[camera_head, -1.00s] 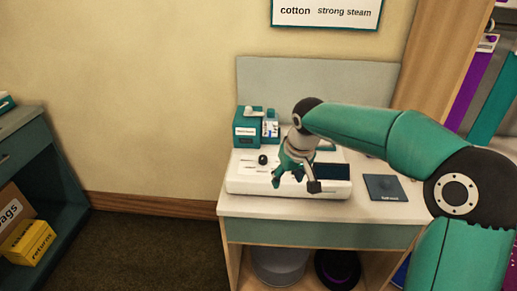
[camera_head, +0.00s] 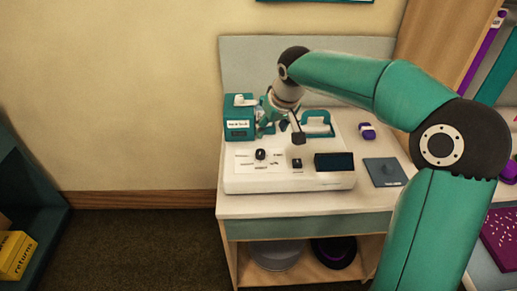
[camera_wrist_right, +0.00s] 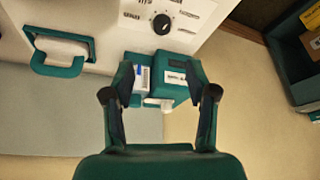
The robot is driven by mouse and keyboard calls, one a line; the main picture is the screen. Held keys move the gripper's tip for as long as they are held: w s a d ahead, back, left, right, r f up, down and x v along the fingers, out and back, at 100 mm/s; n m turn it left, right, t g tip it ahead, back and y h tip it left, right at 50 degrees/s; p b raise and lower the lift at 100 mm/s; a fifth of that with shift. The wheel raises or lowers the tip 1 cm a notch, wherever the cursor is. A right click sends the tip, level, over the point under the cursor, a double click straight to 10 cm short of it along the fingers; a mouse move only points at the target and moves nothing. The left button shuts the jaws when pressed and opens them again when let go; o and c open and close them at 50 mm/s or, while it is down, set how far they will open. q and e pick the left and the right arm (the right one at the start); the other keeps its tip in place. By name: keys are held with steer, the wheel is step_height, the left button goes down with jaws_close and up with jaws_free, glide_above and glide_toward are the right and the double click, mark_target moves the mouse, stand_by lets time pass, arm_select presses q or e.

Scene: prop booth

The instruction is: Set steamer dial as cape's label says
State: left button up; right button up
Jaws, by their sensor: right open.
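The white steamer (camera_head: 235,182) sits on the table, with a black round dial (camera_head: 260,155) on its top and small printed markings around it. The dial also shows in the right wrist view (camera_wrist_right: 162,24), where the markings are too small to read. A purple garment (camera_head: 478,55) hangs at the right with a small tag (camera_head: 498,18); I cannot tell whether it is the cape, and the tag is unreadable. My right gripper (camera_head: 281,134) is open and empty above the steamer, behind the dial and apart from it. My left gripper is not in view.
A teal box (camera_head: 238,131) with a white label stands behind the steamer's left end; in the right wrist view it lies between my fingers' lines (camera_wrist_right: 172,88). A teal handle (camera_head: 317,117), a small purple item (camera_head: 367,131) and a dark pad (camera_head: 382,168) are to the right.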

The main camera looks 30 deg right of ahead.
mark_target(260, 152)
steer(key=p+x, duration=0.1)
steer(key=x, duration=1.3)
steer(key=shift+w+a+f, duration=0.15)
steer(key=shift+w+f, duration=0.05)
steer(key=shift+f, duration=0.1)
steer(key=shift+c, duration=0.3)
jaws_close()
